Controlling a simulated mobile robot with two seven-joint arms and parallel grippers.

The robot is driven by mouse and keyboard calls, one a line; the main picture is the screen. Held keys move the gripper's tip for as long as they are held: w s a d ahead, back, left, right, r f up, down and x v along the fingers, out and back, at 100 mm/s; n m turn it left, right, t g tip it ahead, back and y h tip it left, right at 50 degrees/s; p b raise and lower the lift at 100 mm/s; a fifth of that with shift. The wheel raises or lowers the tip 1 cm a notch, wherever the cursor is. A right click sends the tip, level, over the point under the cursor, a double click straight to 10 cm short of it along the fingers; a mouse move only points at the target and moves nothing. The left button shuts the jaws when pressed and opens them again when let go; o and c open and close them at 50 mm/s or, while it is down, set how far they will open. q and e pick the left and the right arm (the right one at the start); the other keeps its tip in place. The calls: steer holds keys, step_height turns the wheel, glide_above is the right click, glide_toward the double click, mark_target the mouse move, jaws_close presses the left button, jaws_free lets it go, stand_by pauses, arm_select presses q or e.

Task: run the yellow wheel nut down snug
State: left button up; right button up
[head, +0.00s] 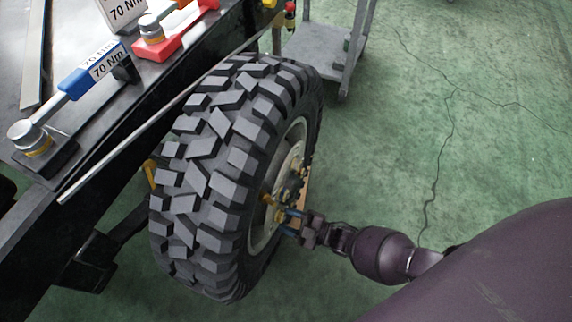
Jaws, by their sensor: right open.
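The big black tyre (205,175) stands upright with its pale rim (292,150) facing right, seen at a steep angle. Small yellow parts show at the hub; one, probably the yellow wheel nut (267,198), sits at the left of the hub. My right gripper (284,214) reaches in from the right, its fingers at the lower part of the hub, very close to the yellow parts. It is open. Whether the nut lies between its fingers or touches them is too small to tell. My left gripper is out of view.
A dark bench (60,150) at left bears a blue-handled torque wrench (70,85) marked 70 Nm and a red-handled tool (180,38). A thin grey rod (130,135) runs along its edge. A grey cart (320,50) stands behind the wheel. The green floor at right is clear.

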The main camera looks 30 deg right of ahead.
steer(key=shift+w+a, duration=0.25)
steer(key=shift+w, duration=0.15)
steer(key=c, duration=0.7)
steer(key=shift+o, duration=0.2)
steer(key=shift+m+b, duration=0.4)
steer(key=shift+m, duration=1)
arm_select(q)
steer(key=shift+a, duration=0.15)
arm_select(e)
steer(key=shift+d+m, duration=0.1)
steer(key=shift+m, duration=1.4)
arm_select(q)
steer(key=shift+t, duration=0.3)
arm_select(e)
steer(key=o, duration=0.7)
steer(key=shift+c, duration=0.2)
